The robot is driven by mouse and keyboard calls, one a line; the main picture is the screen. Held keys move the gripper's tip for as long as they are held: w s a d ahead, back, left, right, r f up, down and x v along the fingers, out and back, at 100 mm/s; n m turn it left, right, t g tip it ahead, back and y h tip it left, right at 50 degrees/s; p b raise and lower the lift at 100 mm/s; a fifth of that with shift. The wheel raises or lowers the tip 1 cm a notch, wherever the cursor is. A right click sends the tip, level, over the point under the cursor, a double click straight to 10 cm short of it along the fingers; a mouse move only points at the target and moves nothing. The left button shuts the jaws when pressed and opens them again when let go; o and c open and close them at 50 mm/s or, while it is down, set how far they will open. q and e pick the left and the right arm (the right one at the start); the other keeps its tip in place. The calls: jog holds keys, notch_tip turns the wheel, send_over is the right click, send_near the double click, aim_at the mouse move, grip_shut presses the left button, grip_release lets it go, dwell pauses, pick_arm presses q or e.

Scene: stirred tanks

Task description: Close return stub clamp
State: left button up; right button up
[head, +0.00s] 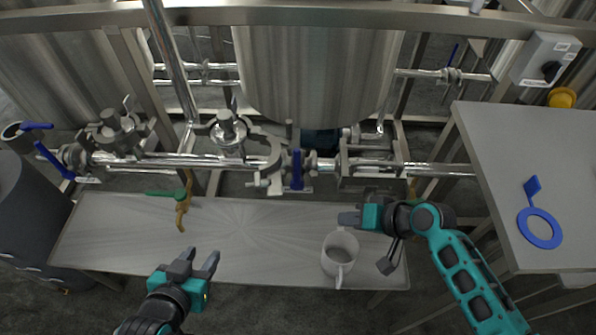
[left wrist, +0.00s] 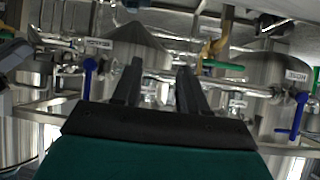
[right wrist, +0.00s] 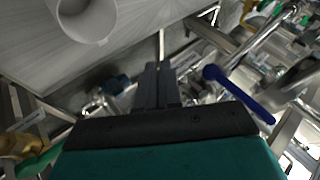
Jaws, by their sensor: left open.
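A grey hinged clamp (head: 270,168) sits on the pipe run in the middle of the head view, just left of a blue-handled valve (head: 297,170). Its curved arm appears to stand out from the pipe, but I cannot tell its latch state or whether it is the return stub clamp. My left gripper (head: 200,256) is open and empty over the front of the steel bench, well below the clamp. Its spread fingers show in the left wrist view (left wrist: 160,82). My right gripper (head: 347,217) points left above the bench, its fingers together with nothing visible between them; they also show in the right wrist view (right wrist: 156,82).
A green-handled brass valve (head: 182,203) hangs at the bench's back left. A grey table (head: 540,150) with a blue ring tag (head: 540,228) stands at right. The bench's middle is clear.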

jog(key=w+r+g+y, duration=0.1)
jog(key=r, duration=0.1)
jog(key=w+a+r+g+y+b, duration=0.1)
jog(key=r, duration=0.1)
jog(key=w+a+r+g+y, duration=0.1)
jog(key=r+y, duration=0.1)
jog(key=shift+w+b, duration=0.25)
jog(key=shift+b, duration=0.05)
grip_shut()
jog(key=n+g+y, duration=0.1)
jog(key=g+y, duration=0.2)
send_near(274, 153)
jog(key=s+d+f, duration=0.2)
jog(key=s+d, duration=0.2)
jog(key=d, duration=0.1)
pick_arm(q)
jog(key=d+f+b, duration=0.1)
jog(key=w+f+b, duration=0.1)
jog(key=b, duration=0.1)
jog(key=shift+w+d+h, duration=0.15)
jog(key=shift+d+h, duration=0.15)
jog(key=shift+d, duration=0.05)
pick_arm(e)
jog(key=r+x, duration=0.1)
jog(key=x, duration=0.9)
jog(key=shift+w+a+y, duration=0.15)
jog(key=shift+a+y, duration=0.05)
jog(key=shift+y, duration=0.1)
pick_arm(q)
jog(key=shift+r, duration=0.2)
